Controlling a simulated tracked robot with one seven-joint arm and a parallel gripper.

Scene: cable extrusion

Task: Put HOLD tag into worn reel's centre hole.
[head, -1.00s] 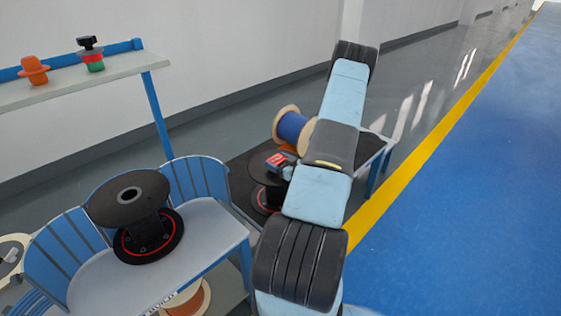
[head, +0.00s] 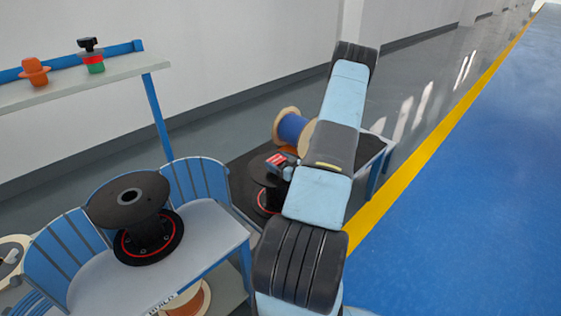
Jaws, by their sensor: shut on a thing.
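My gripper (head: 287,171) shows small and partly hidden beside my arm. It is shut on a red tag with pale marks (head: 277,159), apparently the HOLD tag; its lettering is too small to read. The tag is over the top flange of a black reel with a red ring (head: 262,176), which stands on the dark table. My arm covers part of this reel, and its centre hole is hidden. A second black reel with a red ring (head: 128,202) stands upright on the pale bench, its centre hole visible. I cannot tell which reel is worn.
A blue cable reel with wooden flanges (head: 291,128) lies behind the gripper on the dark table (head: 240,172). Blue slatted guards (head: 195,178) border the pale bench (head: 205,225). A shelf (head: 85,83) holds an orange object (head: 34,72) and a black-topped red-green one (head: 92,60).

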